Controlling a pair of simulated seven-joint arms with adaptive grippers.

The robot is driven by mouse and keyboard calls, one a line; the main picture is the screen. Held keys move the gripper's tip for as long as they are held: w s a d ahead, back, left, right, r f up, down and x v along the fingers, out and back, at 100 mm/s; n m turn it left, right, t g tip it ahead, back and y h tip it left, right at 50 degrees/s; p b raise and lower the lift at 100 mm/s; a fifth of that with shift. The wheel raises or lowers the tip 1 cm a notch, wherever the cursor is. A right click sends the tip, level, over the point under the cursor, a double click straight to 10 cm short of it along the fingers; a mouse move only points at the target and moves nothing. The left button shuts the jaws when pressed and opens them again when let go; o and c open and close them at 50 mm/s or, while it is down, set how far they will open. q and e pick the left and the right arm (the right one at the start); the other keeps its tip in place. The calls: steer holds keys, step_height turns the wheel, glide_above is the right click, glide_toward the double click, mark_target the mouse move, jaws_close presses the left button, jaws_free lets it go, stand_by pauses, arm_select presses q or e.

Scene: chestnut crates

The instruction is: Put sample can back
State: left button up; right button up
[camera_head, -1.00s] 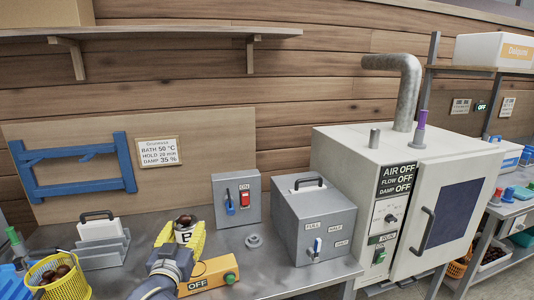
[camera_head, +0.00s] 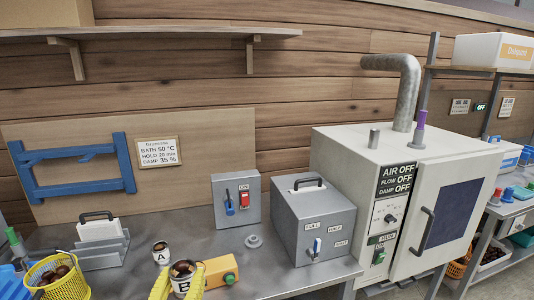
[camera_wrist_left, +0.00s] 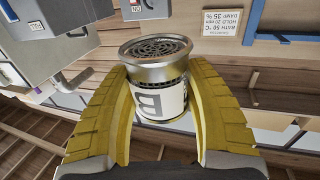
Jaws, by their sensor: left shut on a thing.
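Sample can B (camera_head: 183,277), a metal can with a white label marked B and brown chestnuts at its open top, sits between the yellow fingers of my left gripper (camera_head: 178,284). In the left wrist view the fingers clasp can B (camera_wrist_left: 160,98) from both sides, and its perforated metal end faces the camera. A second can, marked A (camera_head: 161,254), stands on the bench just behind and left of can B. The lower part of can B is hidden at the bottom of the head view. My right gripper is out of view.
An orange box (camera_head: 220,269) stands right beside can B. A yellow basket of chestnuts (camera_head: 70,287) and a grey rack (camera_head: 100,255) stand at left. A grey lever box (camera_head: 312,222) and a white oven (camera_head: 350,165) stand at right. Some bench is clear in the middle.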

arm_select(q)
steer(key=s+f, duration=0.5)
steer(key=s, duration=0.2)
steer(key=shift+s+f, duration=0.15)
steer(key=shift+f, duration=0.25)
steer(key=w+r, duration=0.4)
steer(key=r, duration=0.1)
steer(key=w+r, duration=0.2)
steer(key=r, duration=0.1)
steer(key=shift+w+a+r, duration=0.2)
steer(key=shift+w+a, duration=0.05)
steer(key=shift+a, duration=0.05)
steer(key=w+a+r, duration=0.1)
steer(key=w+r, duration=0.4)
steer(key=w, duration=0.3)
steer(key=w+a+r, duration=0.2)
steer(key=w+r, duration=0.3)
steer(key=w, duration=0.3)
steer(key=shift+w+a+f, duration=0.1)
steer(key=shift+w+f, duration=0.35)
steer(key=shift+f, duration=0.4)
steer(key=shift+w+d+f, duration=0.1)
steer(key=shift+w+f, duration=0.35)
steer(key=shift+f, duration=0.4)
steer(key=shift+w+a+f, duration=0.1)
steer(key=shift+w+f, duration=0.35)
steer(key=shift+f, duration=0.4)
step_height(320, 180, down, 20)
steer(key=shift+r, duration=0.2)
